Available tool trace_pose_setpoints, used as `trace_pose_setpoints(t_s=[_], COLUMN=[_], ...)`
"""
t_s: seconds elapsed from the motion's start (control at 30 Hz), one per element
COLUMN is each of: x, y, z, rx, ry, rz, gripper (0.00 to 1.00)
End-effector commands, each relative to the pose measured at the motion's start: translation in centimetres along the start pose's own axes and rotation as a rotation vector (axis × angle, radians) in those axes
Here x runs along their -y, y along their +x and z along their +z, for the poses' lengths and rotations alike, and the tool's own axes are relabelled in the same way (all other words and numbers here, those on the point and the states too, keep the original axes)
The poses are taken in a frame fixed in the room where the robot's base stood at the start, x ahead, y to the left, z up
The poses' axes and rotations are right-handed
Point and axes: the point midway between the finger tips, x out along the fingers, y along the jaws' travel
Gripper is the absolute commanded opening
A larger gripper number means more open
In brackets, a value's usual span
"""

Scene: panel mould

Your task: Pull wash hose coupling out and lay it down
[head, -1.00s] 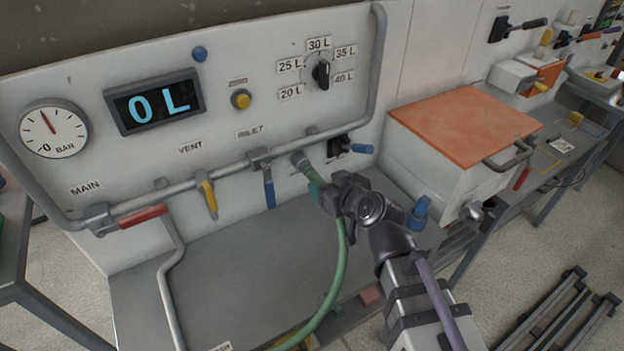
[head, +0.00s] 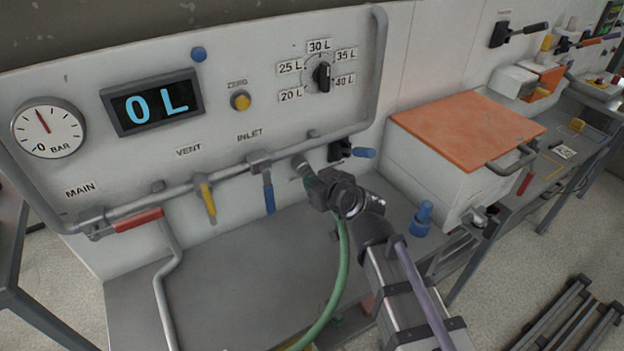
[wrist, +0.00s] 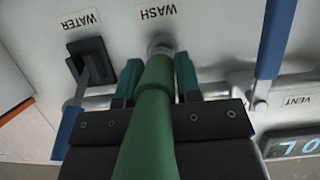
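The wash hose coupling (wrist: 155,85) is a green cylinder on the green hose (head: 343,265). In the wrist view its far end meets the metal stub (wrist: 161,47) below the WASH label, so it appears seated in the panel. My gripper (wrist: 158,78) has one dark green finger on each side of the coupling. The fingers lie very close to its sides; I cannot tell whether they press on it. In the head view my gripper (head: 318,188) is at the wash port and hides most of the coupling. The hose hangs down from it in a curve.
A black-and-blue water valve lever (head: 352,152) is close to the right of my gripper. The blue inlet lever (head: 269,192) is to the left. A blue fitting (head: 422,218) stands on the right. The grey bench top (head: 240,275) below the pipes is mostly clear.

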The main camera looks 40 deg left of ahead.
Motion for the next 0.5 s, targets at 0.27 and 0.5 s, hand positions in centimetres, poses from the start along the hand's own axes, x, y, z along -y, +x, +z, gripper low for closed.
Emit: trace_pose_setpoints(t_s=[0.27, 0.5], x=[0.00, 0.00], y=[-0.01, -0.38], z=[0.01, 0.16], rx=[0.000, 0.000], ry=[0.000, 0.000], rz=[0.000, 0.000], gripper=[0.04, 0.00])
